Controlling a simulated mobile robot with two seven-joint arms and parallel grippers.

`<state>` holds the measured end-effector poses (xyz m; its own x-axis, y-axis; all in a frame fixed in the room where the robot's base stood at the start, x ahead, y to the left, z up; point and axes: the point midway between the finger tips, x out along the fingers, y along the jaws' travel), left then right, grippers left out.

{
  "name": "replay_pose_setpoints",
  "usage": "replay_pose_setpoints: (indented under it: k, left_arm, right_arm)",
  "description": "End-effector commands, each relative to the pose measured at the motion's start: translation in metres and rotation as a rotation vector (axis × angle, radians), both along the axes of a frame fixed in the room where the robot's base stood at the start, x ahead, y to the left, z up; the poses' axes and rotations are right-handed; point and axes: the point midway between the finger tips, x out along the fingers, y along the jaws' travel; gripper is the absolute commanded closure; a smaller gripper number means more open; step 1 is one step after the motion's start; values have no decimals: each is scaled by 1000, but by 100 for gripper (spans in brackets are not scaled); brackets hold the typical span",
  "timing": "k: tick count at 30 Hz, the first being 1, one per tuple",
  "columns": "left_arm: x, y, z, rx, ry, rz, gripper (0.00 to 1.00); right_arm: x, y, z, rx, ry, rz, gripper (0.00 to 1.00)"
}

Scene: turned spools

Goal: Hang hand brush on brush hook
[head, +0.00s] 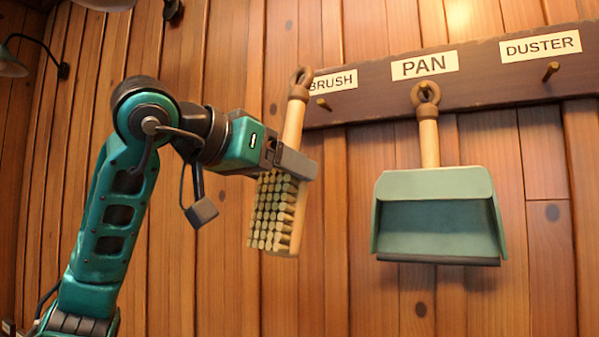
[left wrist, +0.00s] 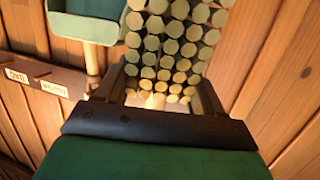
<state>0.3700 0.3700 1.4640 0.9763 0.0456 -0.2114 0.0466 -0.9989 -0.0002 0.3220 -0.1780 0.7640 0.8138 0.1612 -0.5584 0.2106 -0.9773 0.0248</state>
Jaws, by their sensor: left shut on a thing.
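The hand brush (head: 293,125) hangs upright in the air, its ring loop at the top and its block of pale round bristle tufts (head: 272,213) at the bottom. My left gripper (head: 294,162) is shut on it at the lower handle, just above the bristles. In the left wrist view the bristles (left wrist: 172,45) stand beyond the fingers. The brush hook (head: 323,104) is a bare wooden peg under the BRUSH label (head: 333,82). The brush's loop is to the left of the peg and slightly higher in the picture, apart from it. My right gripper is not in view.
A green dustpan (head: 437,213) hangs by its ring on the middle peg under the PAN label (head: 424,64). The DUSTER peg (head: 551,71) is empty. The dark rack board (head: 480,85) is on a wooden plank wall. The wall below the brush peg is clear.

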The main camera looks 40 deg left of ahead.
Motion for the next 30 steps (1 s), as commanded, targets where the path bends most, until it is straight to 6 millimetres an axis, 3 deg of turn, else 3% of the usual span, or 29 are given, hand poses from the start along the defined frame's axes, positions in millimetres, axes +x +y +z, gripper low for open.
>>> replay_pose_setpoints:
  k: [30]
  left_arm:
    - [53, 16, -6, -2, -1, -3, 68]
  right_arm:
    - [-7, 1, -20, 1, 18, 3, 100]
